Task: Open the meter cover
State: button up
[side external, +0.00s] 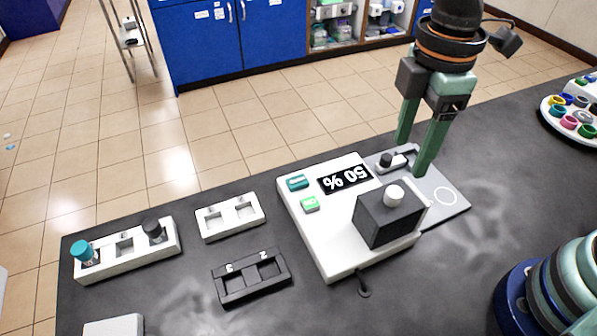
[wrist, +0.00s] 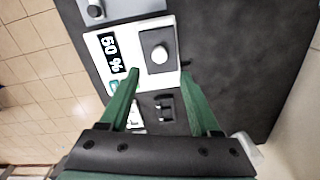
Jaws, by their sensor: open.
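The white meter unit (side external: 312,232) has a black display (side external: 345,178) reading 50 %. A dark grey box-shaped cover (side external: 385,224) with a white knob (side external: 393,195) on top sits at one end of the unit and appears shut. I take this as the meter cover; whatever is under it is hidden. My gripper (side external: 410,157) is open and empty, fingers pointing down, above and behind the cover, apart from the knob. In the wrist view, the cover (wrist: 154,69) and its knob (wrist: 160,54) lie beyond my open fingers (wrist: 161,75).
A grey plate (side external: 455,207) with a small dark knob (side external: 386,159) adjoins the unit. A black rack (side external: 240,290), a white rack (side external: 230,218) and a white holder with capped bottles (side external: 128,262) stand left.

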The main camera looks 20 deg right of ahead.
aim_at(395, 191)
notch_tip(395, 191, down, 9)
jog(key=shift+f, duration=0.1)
dwell(0.4)
grip_shut()
dwell(1.3)
